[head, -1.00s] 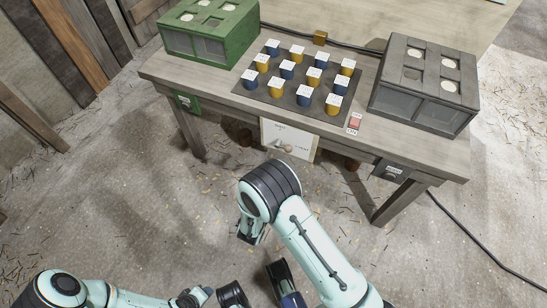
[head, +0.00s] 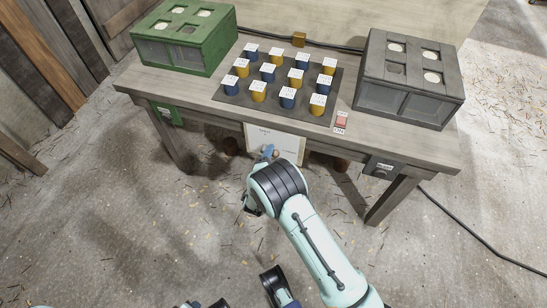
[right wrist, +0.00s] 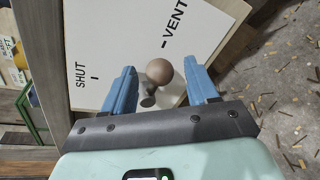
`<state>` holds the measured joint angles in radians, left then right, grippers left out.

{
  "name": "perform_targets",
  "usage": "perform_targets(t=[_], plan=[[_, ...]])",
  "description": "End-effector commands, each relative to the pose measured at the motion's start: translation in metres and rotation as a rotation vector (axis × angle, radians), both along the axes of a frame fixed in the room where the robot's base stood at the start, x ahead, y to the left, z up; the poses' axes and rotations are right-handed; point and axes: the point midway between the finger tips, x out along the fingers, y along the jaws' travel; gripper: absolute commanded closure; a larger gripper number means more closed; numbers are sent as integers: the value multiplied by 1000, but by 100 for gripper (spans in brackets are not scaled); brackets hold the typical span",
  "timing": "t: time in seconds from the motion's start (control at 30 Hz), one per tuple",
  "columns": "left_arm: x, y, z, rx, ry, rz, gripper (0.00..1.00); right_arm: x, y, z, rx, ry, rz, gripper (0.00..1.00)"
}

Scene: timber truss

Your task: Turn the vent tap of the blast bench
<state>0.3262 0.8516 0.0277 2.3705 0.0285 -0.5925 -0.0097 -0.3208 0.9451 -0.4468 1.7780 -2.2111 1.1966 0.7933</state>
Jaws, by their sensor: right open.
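The vent tap (right wrist: 159,72) has a round brown ball knob and a pale metal hub. It sits on a white panel (right wrist: 115,35) marked SHUT and VENT, which hangs below the bench's front edge in the head view (head: 290,146). My right gripper (right wrist: 163,84) is open, with one blue finger on each side of the knob. Gaps show between knob and fingers. In the head view its blue fingertips (head: 268,151) show in front of the panel, and my forearm hides the rest. I cannot tell the tap's exact angle.
The bench top (head: 200,112) carries a green box (head: 185,40), a grey box (head: 410,78), a dark mat with several blue and yellow blocks, and a red switch (head: 341,120). A black cable runs over the floor at the right.

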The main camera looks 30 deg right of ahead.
Motion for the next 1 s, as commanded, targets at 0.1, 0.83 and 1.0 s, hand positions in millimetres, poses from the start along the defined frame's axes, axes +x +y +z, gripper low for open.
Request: perform_targets(t=[0.1, 0.83, 1.0], plan=[[-1, 0, -1, 0, 4, 1, 57, 1, -2, 0, 0, 0, 0, 42], [3, 0, 4, 0, -10, 0, 57, 2, -1, 3, -31, 35, 1, 97], [9, -1, 12, 1, -32, -2, 57, 2, 0, 8, -92, 106, 1, 97]])
